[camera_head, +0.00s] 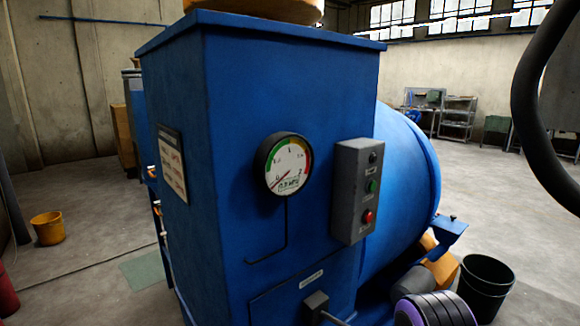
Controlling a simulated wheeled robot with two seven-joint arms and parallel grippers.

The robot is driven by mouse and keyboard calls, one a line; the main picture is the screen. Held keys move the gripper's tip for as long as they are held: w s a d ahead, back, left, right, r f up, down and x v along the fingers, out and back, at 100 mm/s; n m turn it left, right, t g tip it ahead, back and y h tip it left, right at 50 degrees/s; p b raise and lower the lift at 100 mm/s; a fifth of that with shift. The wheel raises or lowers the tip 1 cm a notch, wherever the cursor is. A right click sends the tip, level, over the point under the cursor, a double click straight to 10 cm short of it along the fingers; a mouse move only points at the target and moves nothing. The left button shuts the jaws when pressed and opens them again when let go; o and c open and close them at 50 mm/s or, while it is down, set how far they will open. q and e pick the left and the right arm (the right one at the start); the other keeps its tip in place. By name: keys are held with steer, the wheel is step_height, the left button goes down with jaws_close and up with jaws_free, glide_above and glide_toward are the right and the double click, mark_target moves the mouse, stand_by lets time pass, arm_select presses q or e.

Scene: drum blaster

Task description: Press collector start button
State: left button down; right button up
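A grey control box (352,190) is fixed to the front of a large blue machine (240,190), right of the picture's middle. It carries a dark knob or button (373,158) at the top, a green button (372,186) in the middle and a red button (367,216) below. Small labels sit by them, too small to read. Nothing covers the buttons. A round gauge (287,165) with a coloured scale is to the left of the box. Neither of my grippers is in view.
A blue drum (403,190) bulges behind the box on the right. A black bucket (484,285) stands at the lower right and a yellow bucket (48,229) at the left. A thick black hose (525,95) curves down at the right edge. Open floor lies beyond.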

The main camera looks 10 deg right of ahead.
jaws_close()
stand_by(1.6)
